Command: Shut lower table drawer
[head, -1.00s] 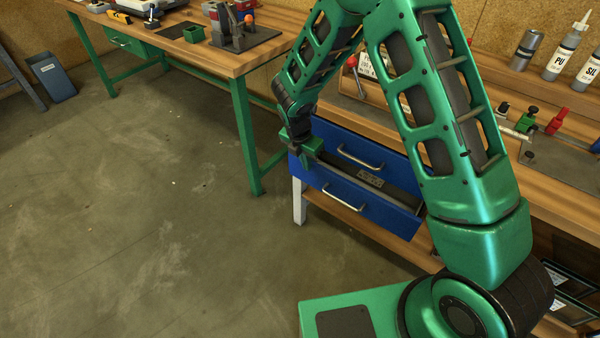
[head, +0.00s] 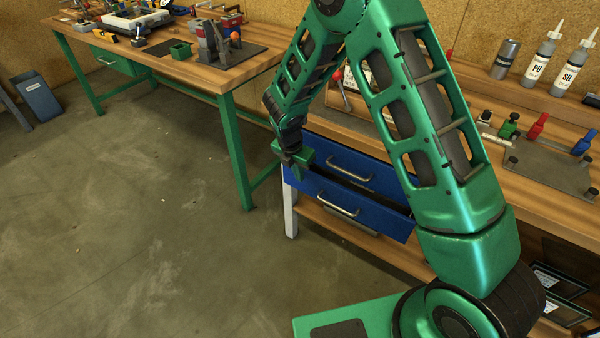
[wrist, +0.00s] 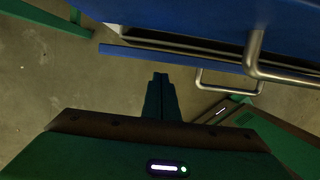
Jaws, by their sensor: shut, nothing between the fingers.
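The lower drawer (head: 372,214) has a blue front and a silver bar handle (head: 338,206). It stands slightly open, with a narrow dark gap behind its top edge. The blue upper drawer (head: 385,181) above it looks shut. In the wrist view the lower drawer's front (wrist: 185,60) is a thin blue strip below the upper drawer (wrist: 190,14). My gripper (head: 298,174) is shut and empty at the left end of the drawer fronts. Its fingertips (wrist: 160,78) point toward the lower drawer's front; I cannot tell whether they touch it.
The drawers hang under a wooden workbench (head: 530,200) with a wooden lower shelf (head: 340,232) and a pale leg (head: 290,212). Bottles and clamps stand on the bench. Another green-legged bench (head: 200,70) is at the back left.

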